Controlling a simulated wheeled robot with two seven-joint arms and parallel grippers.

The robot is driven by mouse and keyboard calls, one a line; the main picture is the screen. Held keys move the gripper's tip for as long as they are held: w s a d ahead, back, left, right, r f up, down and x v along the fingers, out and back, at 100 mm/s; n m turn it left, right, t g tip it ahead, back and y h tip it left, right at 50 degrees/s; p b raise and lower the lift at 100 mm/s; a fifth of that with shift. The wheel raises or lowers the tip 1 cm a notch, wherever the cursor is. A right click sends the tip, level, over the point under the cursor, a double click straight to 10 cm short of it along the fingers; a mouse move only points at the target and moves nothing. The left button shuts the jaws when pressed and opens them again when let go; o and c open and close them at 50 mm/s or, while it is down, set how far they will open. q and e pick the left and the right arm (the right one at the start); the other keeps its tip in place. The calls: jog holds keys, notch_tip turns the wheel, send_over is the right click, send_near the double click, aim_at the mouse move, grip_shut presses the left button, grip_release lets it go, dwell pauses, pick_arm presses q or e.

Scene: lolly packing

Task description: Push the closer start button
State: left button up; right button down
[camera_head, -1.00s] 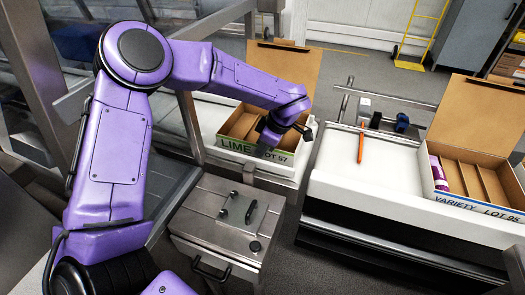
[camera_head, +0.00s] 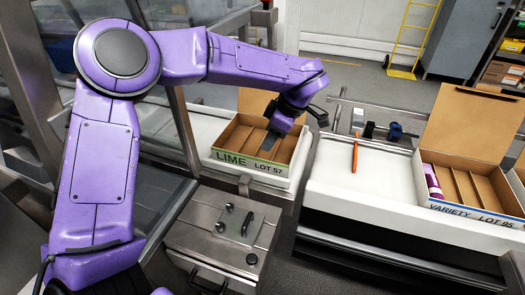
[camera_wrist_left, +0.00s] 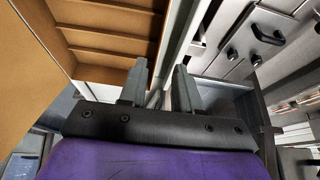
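My left gripper (camera_head: 272,145) hangs over the open LIME LOT 57 carton (camera_head: 247,166), fingers pointing down. In the left wrist view its two grey fingers (camera_wrist_left: 160,85) stand apart with nothing between them. A steel machine housing (camera_head: 195,222) stands in front of the carton, with small dark knobs (camera_head: 220,227) and a handle on top. A round dark knob (camera_head: 252,259) sits near its front corner. No marking shows which part is a start button. The housing also shows at the upper right of the left wrist view (camera_wrist_left: 228,45). My right gripper is not in view.
The VARIETY LOT 95 carton (camera_head: 468,211) stands open on the right white counter (camera_head: 340,193), with a purple item inside. Cardboard dividers fill the LIME carton close to my fingers.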

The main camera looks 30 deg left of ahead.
pick_arm(q)
jog(key=shift+v, duration=0.9)
grip_shut()
